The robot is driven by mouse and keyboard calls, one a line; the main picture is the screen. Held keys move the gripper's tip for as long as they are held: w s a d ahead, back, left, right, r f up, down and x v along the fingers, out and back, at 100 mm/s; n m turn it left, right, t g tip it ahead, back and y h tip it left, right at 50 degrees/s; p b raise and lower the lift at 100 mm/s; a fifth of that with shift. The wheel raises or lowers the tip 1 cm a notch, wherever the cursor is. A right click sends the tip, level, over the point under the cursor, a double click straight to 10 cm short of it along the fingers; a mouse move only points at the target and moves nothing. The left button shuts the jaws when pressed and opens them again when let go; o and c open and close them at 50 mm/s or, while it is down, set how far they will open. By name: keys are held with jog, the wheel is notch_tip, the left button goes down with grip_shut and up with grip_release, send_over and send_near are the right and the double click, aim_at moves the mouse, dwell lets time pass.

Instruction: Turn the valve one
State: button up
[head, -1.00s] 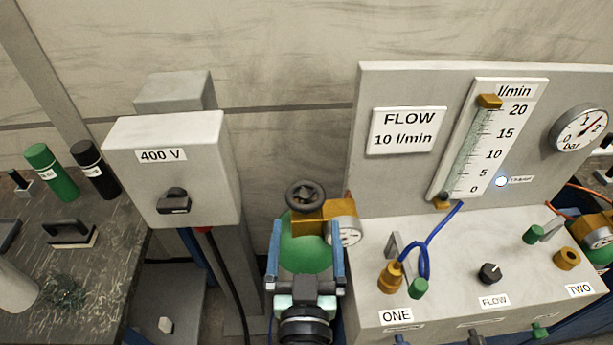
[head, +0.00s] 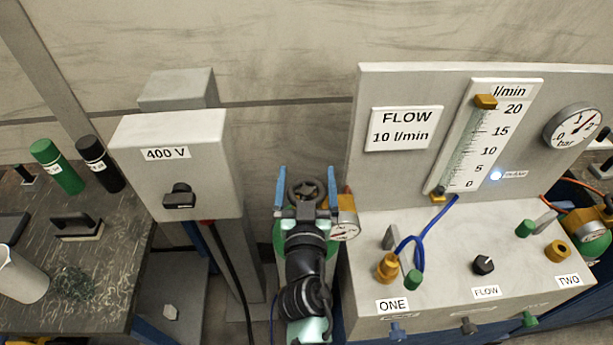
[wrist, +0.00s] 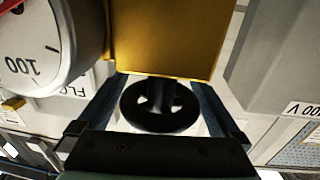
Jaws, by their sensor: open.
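The valve is a dark round handwheel (head: 306,192) on a brass block above a green gas cylinder (head: 277,236). In the wrist view the handwheel (wrist: 160,105) lies between my fingers, with the brass block (wrist: 165,38) beyond it. My gripper (head: 307,176) is open, its two blue fingers on either side of the wheel, with a visible gap at each side in the head view. Whether a finger touches the wheel cannot be told. My wrist hides most of the cylinder. The label ONE (head: 392,305) is on the panel at the right.
A pressure gauge (head: 344,226) sits close to the right of the wheel. The 400 V box (head: 170,165) stands to the left, and the grey flow panel (head: 440,230) to the right. A second cylinder valve (head: 590,238) is at the far right.

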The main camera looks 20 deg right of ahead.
jog(key=shift+c, duration=0.2)
jog(key=c, duration=1)
jog(key=shift+b, duration=0.3)
jog(key=shift+c, duration=0.2)
